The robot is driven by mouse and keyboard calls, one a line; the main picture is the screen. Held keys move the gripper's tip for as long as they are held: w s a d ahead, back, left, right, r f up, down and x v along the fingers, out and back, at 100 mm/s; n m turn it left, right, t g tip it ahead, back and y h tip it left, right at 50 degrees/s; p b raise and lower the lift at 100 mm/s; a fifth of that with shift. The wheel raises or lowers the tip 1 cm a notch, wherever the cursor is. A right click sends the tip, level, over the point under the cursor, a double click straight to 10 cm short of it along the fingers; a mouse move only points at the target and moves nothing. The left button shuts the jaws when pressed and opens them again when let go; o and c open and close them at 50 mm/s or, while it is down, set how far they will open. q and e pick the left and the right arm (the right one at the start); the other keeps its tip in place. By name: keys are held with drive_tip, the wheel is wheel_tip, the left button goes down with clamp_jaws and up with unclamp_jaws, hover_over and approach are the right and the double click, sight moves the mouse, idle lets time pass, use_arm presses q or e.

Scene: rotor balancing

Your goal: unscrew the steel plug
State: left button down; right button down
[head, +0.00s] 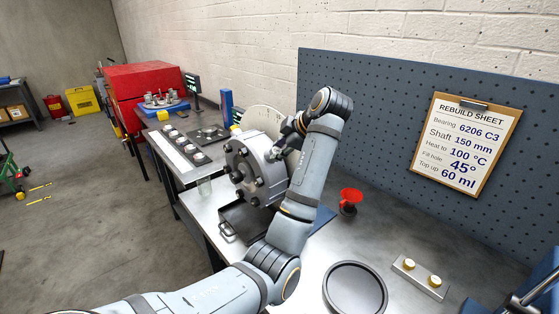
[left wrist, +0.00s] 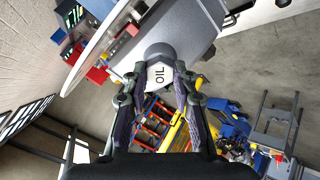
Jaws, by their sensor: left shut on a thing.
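The steel plug (left wrist: 159,77) shows in the left wrist view as a pale hexagonal head marked OIL, set against the grey rotor housing (left wrist: 195,30). My left gripper (left wrist: 160,88) has its two fingers closed on either side of the plug head. In the head view the grey round housing (head: 246,172), with dark bolts on its face, stands on the bench. My left gripper (head: 280,150) reaches its upper right side from above, and the plug is hidden there. My right gripper is in neither view.
A dark tray (head: 232,222) lies at the housing's foot. A pegboard (head: 385,120) with a rebuild sheet stands behind.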

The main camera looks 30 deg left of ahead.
use_arm(q)
drive_tip(key=n, duration=0.9)
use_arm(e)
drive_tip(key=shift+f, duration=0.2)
use_arm(q)
drive_tip(key=n, duration=0.5)
drive_tip(key=shift+p, duration=0.3)
